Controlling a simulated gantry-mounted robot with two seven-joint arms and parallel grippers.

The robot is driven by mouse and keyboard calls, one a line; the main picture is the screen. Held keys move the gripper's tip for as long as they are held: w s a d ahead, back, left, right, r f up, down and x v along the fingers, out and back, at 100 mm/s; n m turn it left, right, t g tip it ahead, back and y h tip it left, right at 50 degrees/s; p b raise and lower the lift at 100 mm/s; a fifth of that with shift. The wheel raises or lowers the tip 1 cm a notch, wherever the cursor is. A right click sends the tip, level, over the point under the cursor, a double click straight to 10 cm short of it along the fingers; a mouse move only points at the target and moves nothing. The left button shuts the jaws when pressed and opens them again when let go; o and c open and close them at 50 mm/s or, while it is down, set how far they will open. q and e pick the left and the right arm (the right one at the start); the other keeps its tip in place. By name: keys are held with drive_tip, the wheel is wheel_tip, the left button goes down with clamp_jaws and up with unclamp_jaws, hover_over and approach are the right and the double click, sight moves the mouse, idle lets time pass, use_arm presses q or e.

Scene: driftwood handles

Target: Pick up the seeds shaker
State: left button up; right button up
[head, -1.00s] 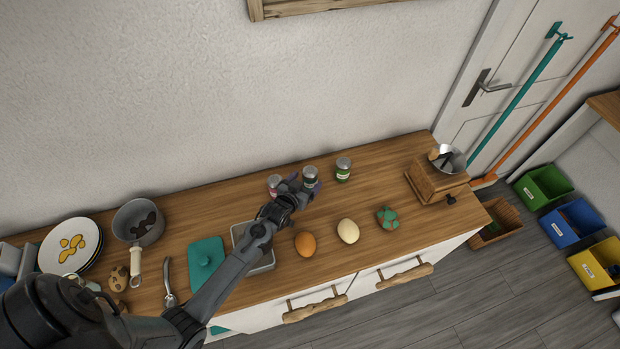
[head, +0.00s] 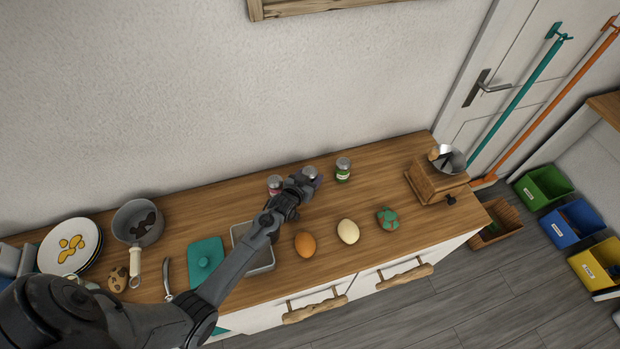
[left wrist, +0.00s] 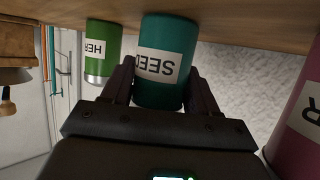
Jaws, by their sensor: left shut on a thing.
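The seeds shaker (left wrist: 165,62) is a teal cylinder with a white label reading "SEE…" in the left wrist view, where the picture is upside down. My left gripper (left wrist: 163,88) is shut on it, one finger on each side. In the head view the shaker's grey lid (head: 310,172) shows above my left gripper (head: 304,184), which hides most of its body. The shaker stands on the wooden counter or very close to it; I cannot tell which. My right gripper is in neither view.
A green shaker (head: 343,169) labelled "HER…" stands to the right, and a pink shaker (head: 274,185) close on the left. A brown egg (head: 305,244), a cream egg (head: 348,231) and a grey tray (head: 262,264) lie nearer the front. A wooden grinder (head: 437,181) stands farther right.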

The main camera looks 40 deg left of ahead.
sight(311, 172)
use_arm(q)
drive_tip(key=shift+r, duration=0.1)
drive_tip(key=shift+r, duration=0.5)
drive_tip(key=r, duration=0.3)
drive_tip(key=shift+s+d+r, duration=0.15)
drive_tip(key=shift+d+r, duration=0.05)
drive_tip(key=shift+d, duration=0.2)
drive_tip(key=s+d+r, duration=0.4)
drive_tip(key=d+r, duration=0.2)
drive_tip(key=d, duration=0.4)
drive_tip(key=shift+s+r, duration=0.15)
drive_tip(key=shift+r, duration=0.05)
